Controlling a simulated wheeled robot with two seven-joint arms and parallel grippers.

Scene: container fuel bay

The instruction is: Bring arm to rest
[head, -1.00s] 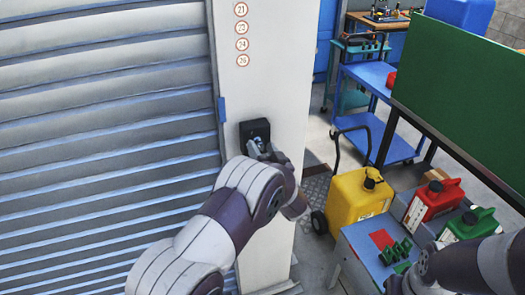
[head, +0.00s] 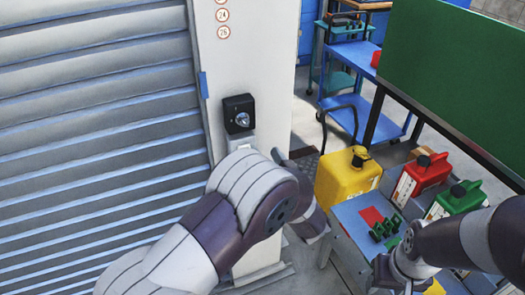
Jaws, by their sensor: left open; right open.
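My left arm comes in from the lower left, and its wrist covers most of my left gripper (head: 240,142). A pale part of the gripper shows just below a black box with a round metal knob (head: 241,119) on the white post (head: 245,65). The knob is in clear view and the gripper looks apart from it. My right gripper (head: 385,274) is at the lower right, in front of the small grey-blue table; it is open and I see nothing in it.
A yellow can (head: 343,176) stands behind the table (head: 349,222), which bears a red patch and green pieces (head: 385,228). Red (head: 424,174) and green (head: 456,200) cans are at the right. A slatted shutter (head: 95,110) fills the left; a green panel (head: 455,75) stands upper right.

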